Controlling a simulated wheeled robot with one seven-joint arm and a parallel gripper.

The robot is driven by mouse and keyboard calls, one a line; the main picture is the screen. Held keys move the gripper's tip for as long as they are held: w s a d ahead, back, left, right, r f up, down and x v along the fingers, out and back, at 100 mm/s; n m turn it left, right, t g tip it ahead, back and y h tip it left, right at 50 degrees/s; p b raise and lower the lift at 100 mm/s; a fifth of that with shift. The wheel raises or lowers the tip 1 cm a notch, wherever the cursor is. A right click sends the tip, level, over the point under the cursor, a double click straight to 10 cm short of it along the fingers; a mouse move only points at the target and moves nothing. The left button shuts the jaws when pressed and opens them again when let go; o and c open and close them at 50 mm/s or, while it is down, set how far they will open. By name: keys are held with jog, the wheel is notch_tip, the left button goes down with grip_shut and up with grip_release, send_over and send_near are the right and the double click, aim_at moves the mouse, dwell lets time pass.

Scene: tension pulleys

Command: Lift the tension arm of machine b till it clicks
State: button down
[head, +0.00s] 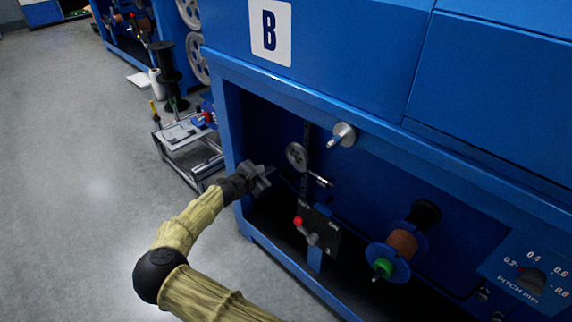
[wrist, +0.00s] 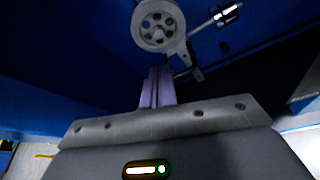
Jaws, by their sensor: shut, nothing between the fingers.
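Machine B (head: 226,38) is the blue cabinet with a white "B" label. In its open bay is the tension arm, with a grey spoked pulley (head: 297,156) and a small rod-like handle (head: 320,180) pointing to the lower right. In the wrist view the pulley (wrist: 157,25) is at the top centre and the handle (wrist: 226,15) is to its right. My gripper (head: 270,172) is at the left of the bay, left of and a little below the pulley. Its fingers (wrist: 158,72) are together and empty, apparently apart from the tension arm.
Below the arm is a dark ON panel with a red-knobbed lever (head: 299,221). A fixed roller (head: 342,134) sits up right, a copper spool (head: 402,243) lower right, and a pitch dial (head: 531,280) at the right edge.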

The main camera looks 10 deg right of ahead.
jog(key=b+x, duration=0.5)
jog(key=x, duration=0.4)
jog(key=shift+w+d+f, duration=0.15)
jog(key=shift+d+f, duration=0.05)
jog(key=shift+w+d, duration=0.1)
jog(key=shift+w, duration=0.1)
jog(key=shift+r, duration=0.15)
notch_tip(320, 180, up, 17)
jog(key=p, duration=1.5)
send_over(292, 160)
jog(key=s+a, duration=0.2)
jog(key=s, duration=0.1)
jog(key=shift+w+f, duration=0.2)
jog(key=shift+w, duration=0.05)
jog(key=shift+a, duration=0.1)
